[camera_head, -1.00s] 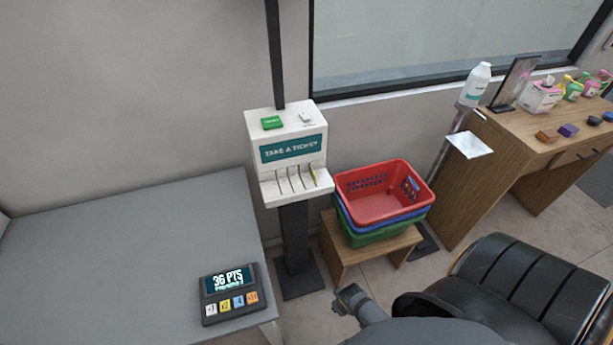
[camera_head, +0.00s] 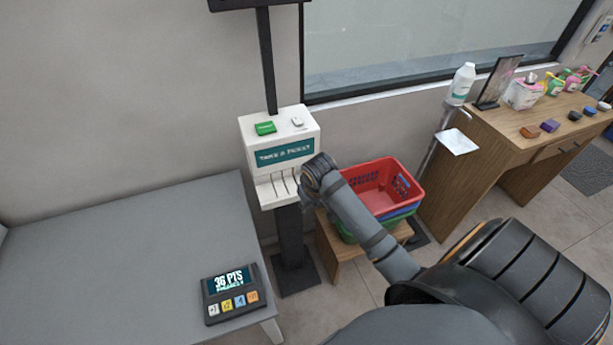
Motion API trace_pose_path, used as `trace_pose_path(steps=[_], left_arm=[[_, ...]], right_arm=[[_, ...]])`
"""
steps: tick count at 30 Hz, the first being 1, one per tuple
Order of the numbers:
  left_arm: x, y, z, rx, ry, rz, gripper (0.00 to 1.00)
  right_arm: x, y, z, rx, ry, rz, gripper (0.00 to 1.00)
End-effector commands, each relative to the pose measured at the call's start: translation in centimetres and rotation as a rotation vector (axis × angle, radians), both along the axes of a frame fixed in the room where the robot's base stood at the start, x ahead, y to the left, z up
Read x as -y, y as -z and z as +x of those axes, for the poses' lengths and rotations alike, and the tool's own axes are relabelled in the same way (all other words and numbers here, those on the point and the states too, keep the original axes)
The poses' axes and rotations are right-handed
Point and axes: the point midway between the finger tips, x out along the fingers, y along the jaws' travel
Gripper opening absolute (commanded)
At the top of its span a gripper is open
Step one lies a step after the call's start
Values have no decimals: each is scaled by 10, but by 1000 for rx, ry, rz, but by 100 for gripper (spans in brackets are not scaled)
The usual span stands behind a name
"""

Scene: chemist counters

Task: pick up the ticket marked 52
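The white ticket dispenser (camera_head: 279,135) stands on a dark post, with a green "TAKE A TICKET" sign (camera_head: 285,152) on its front. Below the sign is a ledge with several narrow dark slots (camera_head: 273,187). I can read no number 52 on any ticket. My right arm reaches in from the lower right, and its dark end with the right gripper (camera_head: 316,174) is at the right end of the slots. It covers the spot where a yellow ticket showed earlier. The fingers cannot be made out, nor any hold on a ticket. My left gripper is out of view.
Stacked baskets, red on top (camera_head: 372,185), stand on a low wooden stand just right. A grey table (camera_head: 120,250) with a keypad (camera_head: 232,294) is left. A wooden counter (camera_head: 480,160) is right.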

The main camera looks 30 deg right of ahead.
Motion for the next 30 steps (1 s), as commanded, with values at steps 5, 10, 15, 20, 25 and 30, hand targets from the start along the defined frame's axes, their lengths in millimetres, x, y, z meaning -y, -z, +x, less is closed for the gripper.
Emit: trace_pose_path(steps=[5, 10, 15, 20, 25, 30], left_arm=[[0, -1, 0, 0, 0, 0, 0], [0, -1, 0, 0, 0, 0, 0], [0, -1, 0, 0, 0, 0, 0], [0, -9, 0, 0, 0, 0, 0], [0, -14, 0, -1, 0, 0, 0], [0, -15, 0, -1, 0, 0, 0]], right_arm=[[38, -42, 61, 2, 95, 22, 30], [67, -76, 97, 0, 177, 60, 30], [72, -82, 103, -2, 194, 73, 30], [73, -65, 107, -7, 196, 73, 30], [75, -39, 115, -3, 195, 72, 30], [75, -31, 117, -1, 194, 71, 30]])
